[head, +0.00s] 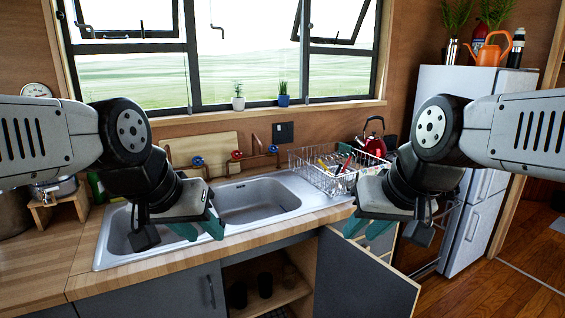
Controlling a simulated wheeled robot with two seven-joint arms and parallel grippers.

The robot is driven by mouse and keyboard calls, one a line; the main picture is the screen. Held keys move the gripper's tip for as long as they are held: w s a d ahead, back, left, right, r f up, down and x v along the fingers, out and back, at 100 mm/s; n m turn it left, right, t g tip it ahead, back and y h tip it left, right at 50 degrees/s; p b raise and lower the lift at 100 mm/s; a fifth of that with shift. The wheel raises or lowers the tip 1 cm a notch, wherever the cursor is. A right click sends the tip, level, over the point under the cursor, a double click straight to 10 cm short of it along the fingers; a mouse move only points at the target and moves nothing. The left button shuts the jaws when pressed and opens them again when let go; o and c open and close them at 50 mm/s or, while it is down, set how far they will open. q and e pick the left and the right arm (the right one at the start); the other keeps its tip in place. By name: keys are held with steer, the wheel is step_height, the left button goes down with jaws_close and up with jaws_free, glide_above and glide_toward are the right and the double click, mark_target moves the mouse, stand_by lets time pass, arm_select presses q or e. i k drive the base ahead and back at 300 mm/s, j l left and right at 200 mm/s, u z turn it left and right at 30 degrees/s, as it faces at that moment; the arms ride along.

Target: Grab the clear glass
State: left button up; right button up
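A faint, see-through shape that looks like the clear glass (290,275) stands inside the open cabinet under the counter, to the right of two dark cups (265,284). It is dim and hard to make out. My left gripper (198,229) hangs over the sink's front edge, up and left of the cabinet opening. Its teal fingers look apart and hold nothing visible. My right gripper (367,229) is above the open cabinet door, up and right of the opening. Its teal fingers also look apart with nothing visible between them.
The grey cabinet door (362,280) stands swung open to the right. A wooden shelf (283,299) carries the cups. Above are the steel sink (262,214), the wooden counter edge (150,279) and a dish rack (330,178). A fridge (480,215) stands at the right.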

mark_target(288, 270)
steer(key=k, duration=0.55)
steer(key=k+u, duration=0.1)
steer(key=u, duration=1.4)
steer(key=l+u, duration=0.1)
steer(key=l, duration=0.35)
steer(key=k+l, duration=0.15)
steer(key=l, duration=0.25)
steer(key=k+l+u, duration=0.15)
steer(key=l, duration=0.3)
steer(key=l+u, duration=0.1)
steer(key=l, duration=0.3)
steer(key=k+l, duration=0.2)
steer(key=l, duration=0.25)
steer(key=k+l, duration=0.1)
steer(key=l, duration=0.3)
steer(key=k+l, duration=0.1)
steer(key=l, duration=0.25)
steer(key=k+l, duration=0.1)
steer(key=l, duration=0.3)
steer(key=k+l, duration=0.1)
steer(key=l, duration=0.25)
steer(key=k+l, duration=0.1)
steer(key=l, duration=0.3)
steer(key=k+l, duration=0.1)
steer(key=l, duration=0.25)
steer(key=j+z, duration=0.2)
steer(key=j, duration=0.55)
steer(key=k+j+z, duration=0.1)
steer(key=j+z, duration=0.15)
steer(key=j, duration=0.5)
